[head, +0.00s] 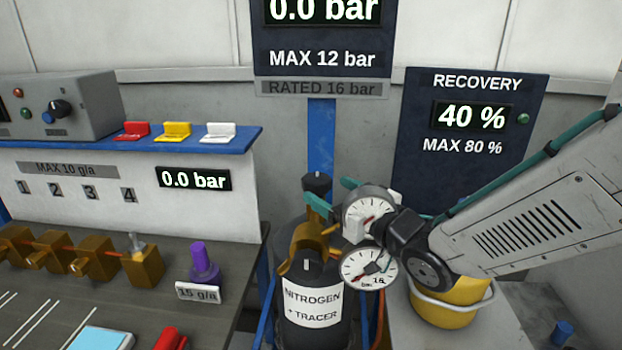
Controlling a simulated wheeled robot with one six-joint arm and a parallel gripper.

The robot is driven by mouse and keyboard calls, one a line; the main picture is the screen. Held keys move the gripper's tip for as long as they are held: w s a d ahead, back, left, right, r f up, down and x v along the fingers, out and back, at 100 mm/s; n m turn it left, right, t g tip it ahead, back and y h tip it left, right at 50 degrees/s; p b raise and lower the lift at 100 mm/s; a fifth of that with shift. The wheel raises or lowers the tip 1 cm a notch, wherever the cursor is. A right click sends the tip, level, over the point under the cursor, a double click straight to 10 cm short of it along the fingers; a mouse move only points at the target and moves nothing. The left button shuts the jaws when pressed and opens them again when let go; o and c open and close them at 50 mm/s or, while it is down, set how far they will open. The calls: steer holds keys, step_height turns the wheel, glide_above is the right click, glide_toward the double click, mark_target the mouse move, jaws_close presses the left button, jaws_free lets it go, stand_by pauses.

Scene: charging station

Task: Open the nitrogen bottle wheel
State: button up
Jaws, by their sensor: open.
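The nitrogen bottle (315,330) stands at the lower middle, dark, with a white label reading "NITROGEN + TRACER". A brass valve body (309,238) is on its top. A black knob-like part (317,182) rises above the brass and may be the bottle wheel; I cannot tell for sure. The upper round gauge (364,213) and my wrist hide part of the gripper.
A lower gauge (366,268) sits below my wrist. A yellow bucket (452,306) is under my arm at right. At left is a bench (225,262) with brass valves (92,255), a purple knob (203,264) and a blue shelf (80,143). A blue post (321,140) stands behind the bottle.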

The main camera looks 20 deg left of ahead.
mark_target(311, 175)
steer(key=x, duration=0.7)
steer(key=shift+w, duration=0.1)
steer(key=c, duration=1)
